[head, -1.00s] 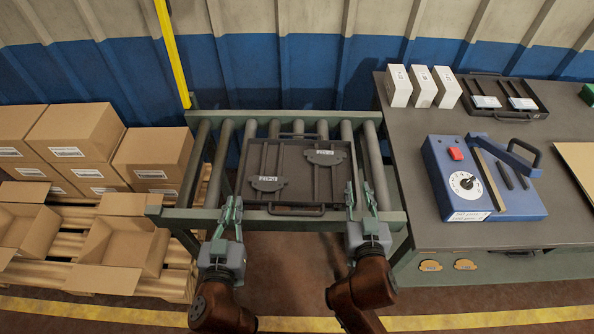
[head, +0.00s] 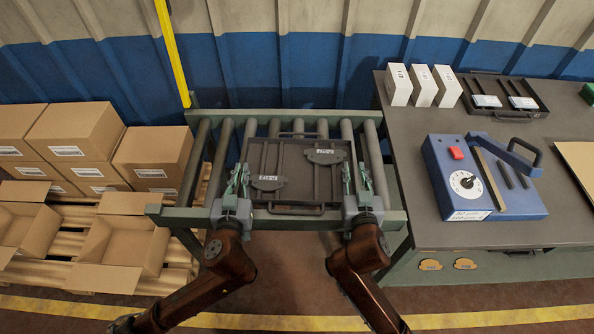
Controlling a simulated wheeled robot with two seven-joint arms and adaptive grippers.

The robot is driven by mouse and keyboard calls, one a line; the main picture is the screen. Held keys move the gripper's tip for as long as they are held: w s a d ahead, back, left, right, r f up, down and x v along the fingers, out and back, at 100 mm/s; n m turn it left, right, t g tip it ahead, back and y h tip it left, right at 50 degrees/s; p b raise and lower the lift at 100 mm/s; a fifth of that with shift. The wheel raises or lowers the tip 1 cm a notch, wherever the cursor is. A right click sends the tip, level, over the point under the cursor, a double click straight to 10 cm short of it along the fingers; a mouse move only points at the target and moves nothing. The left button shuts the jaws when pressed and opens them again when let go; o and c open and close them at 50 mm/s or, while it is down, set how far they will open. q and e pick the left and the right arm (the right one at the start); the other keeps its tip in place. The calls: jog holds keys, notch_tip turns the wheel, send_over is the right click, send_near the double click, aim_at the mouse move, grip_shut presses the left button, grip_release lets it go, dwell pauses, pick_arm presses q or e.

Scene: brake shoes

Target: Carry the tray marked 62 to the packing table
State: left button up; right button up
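A dark tray (head: 293,197) lies on the roller conveyor (head: 217,155). Two grey brake shoes (head: 326,156) with white labels sit in it, one at the upper right and one at the lower left. I cannot read a 62 on this tray. My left gripper (head: 238,172) is at the tray's left side, and my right gripper (head: 354,172) is at its right side. Their fingers point away from me; I cannot tell whether they touch the tray or how far they are closed. A second dark tray (head: 541,112) with white-labelled items lies at the back of the table (head: 410,177) on the right.
A blue device (head: 432,177) with a dial and lever stands on the table. Several white boxes (head: 421,86) stand at its back left. Cardboard boxes (head: 75,134) fill the pallet at left. The table's front left is clear.

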pick_arm(q)
jog(key=shift+c, duration=0.4)
pick_arm(e)
jog(key=shift+c, duration=0.3)
pick_arm(q)
grip_shut()
pick_arm(e)
jog(key=shift+c, duration=0.8)
grip_shut()
